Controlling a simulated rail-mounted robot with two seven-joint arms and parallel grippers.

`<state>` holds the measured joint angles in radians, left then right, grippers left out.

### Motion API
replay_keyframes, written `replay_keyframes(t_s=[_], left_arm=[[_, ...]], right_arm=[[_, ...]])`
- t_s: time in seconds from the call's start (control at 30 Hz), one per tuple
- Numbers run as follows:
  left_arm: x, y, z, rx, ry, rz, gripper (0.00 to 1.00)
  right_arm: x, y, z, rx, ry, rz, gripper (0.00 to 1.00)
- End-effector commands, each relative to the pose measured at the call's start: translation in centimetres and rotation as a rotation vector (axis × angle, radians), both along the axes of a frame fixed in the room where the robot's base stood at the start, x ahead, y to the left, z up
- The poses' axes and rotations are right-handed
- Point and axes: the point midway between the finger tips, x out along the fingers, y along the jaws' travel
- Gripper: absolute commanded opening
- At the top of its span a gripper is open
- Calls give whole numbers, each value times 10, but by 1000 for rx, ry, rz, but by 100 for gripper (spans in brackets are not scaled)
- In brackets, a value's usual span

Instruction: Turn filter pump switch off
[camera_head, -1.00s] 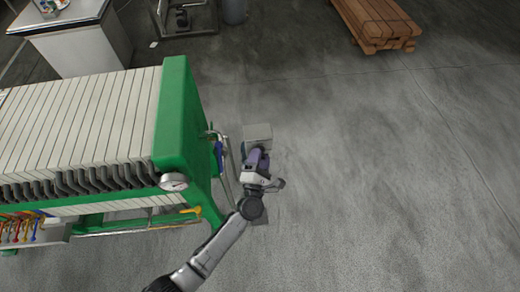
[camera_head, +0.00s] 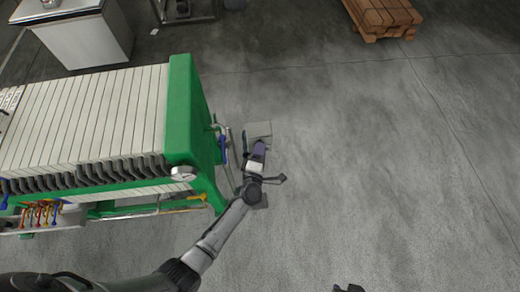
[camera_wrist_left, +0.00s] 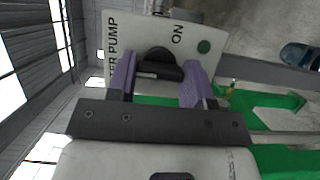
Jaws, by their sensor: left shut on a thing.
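The filter pump switch is a black knob (camera_wrist_left: 160,65) on a pale panel (camera_wrist_left: 140,30). In the head view, the left gripper (camera_head: 259,149) reaches a grey box (camera_head: 258,129) beside the green press end; the knob is hidden there. Which mark the knob points to is hard to tell.
The filter press, with its green end frame (camera_head: 182,110) and pale plates (camera_head: 90,115), stands close left of the left gripper. A pressure gauge (camera_head: 183,173) is on its corner. Stacked timber (camera_head: 383,15) lies far back. The floor to the right is clear.

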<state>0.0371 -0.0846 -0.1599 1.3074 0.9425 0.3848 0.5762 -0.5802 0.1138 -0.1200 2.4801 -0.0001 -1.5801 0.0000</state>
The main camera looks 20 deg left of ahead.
Motion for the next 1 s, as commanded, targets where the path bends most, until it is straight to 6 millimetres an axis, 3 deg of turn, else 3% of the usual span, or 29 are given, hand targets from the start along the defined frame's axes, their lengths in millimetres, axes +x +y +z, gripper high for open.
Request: replay_keyframes(t_s=[0.4, 0.43, 0.67, 1.0], left_arm=[[0, 0, 0, 8, 2, 0, 23], [0, 0, 0, 8, 2, 0, 48], [0, 0, 0, 7, 3, 0, 70], [-4, -1, 0, 5, 4, 0, 72]], right_arm=[[0, -2, 1, -5, 0, 4, 43], [0, -2, 1, -7, 0, 4, 43], [0, -3, 1, -11, 0, 7, 43], [0, -2, 0, -8, 1, 5, 43]])
